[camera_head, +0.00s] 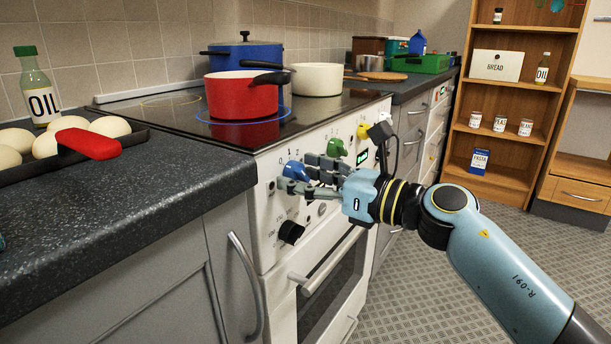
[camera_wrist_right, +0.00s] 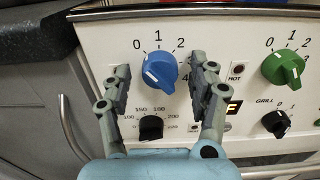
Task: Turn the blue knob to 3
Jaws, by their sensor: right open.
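The blue knob (camera_head: 295,169) is on the white front panel of the stove. In the right wrist view the blue knob (camera_wrist_right: 160,71) has a white mark on its left part; its exact setting is hard to read. My right gripper (camera_head: 298,174) is at the panel. In the wrist view its open fingers (camera_wrist_right: 160,82) stand on the left and right of the knob, apparently with small gaps. My left gripper is not in view.
A green knob (camera_head: 336,147) and a yellow knob (camera_head: 363,131) are farther along the panel. A black oven knob (camera_head: 291,232) is below, above the oven handle (camera_head: 330,262). A red pot (camera_head: 242,95) stands on the hob. The floor (camera_head: 430,290) in front is clear.

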